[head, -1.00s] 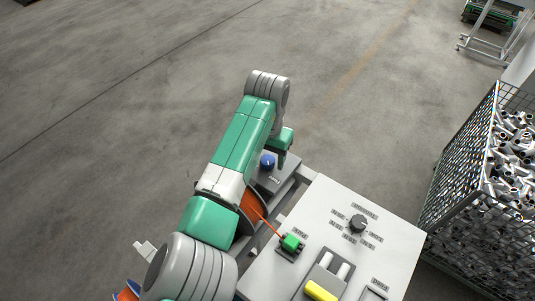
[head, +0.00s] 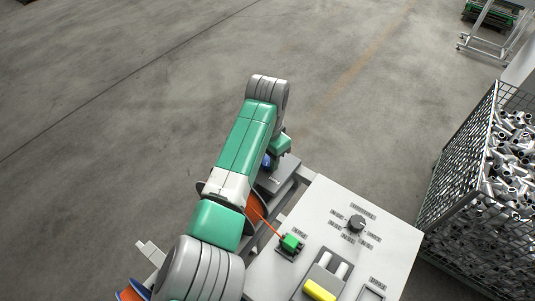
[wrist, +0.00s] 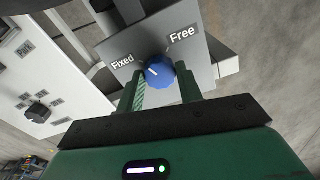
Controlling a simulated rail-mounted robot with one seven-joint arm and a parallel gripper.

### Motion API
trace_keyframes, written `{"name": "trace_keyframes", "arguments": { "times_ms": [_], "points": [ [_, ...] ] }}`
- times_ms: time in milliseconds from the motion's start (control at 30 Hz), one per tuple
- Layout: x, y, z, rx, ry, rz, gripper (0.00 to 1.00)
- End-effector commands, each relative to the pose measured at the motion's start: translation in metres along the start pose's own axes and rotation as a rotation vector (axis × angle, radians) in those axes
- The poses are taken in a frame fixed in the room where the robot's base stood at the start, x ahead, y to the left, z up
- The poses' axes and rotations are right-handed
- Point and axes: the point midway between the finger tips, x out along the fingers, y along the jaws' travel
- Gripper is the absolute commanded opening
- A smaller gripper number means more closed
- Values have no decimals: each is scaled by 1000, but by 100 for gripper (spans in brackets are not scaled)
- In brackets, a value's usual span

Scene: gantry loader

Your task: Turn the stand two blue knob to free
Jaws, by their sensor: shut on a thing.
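The blue knob (wrist: 160,82) sits on a grey plate (wrist: 205,68) with "Fixed" printed to its left and "Free" to its upper right. A white mark on the knob points up and left, more toward "Fixed". My gripper (wrist: 161,86) has one finger on each side of the knob and is shut on it. In the head view a little of the blue knob (head: 267,161) shows beside my green gripper (head: 272,158), and my arm hides the rest.
A white panel (head: 397,232) beside the stand carries a black dial (head: 357,222), a green block (head: 291,242) and a yellow handle (head: 320,291). A mesh crate of metal parts (head: 450,185) stands at the right. Open floor lies beyond the stand.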

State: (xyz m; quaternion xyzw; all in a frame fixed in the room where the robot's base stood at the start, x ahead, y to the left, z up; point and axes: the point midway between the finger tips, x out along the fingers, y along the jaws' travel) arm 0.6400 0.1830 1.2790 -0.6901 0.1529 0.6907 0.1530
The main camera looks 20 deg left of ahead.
Motion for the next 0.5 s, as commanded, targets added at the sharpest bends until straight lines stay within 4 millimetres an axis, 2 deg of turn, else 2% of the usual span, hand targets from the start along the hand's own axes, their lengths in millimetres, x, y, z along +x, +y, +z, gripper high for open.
{"name": "trace_keyframes", "arguments": {
  "times_ms": [500],
  "points": [
    [-1, 0, -1, 490, 2, 0, 13]
  ]
}}
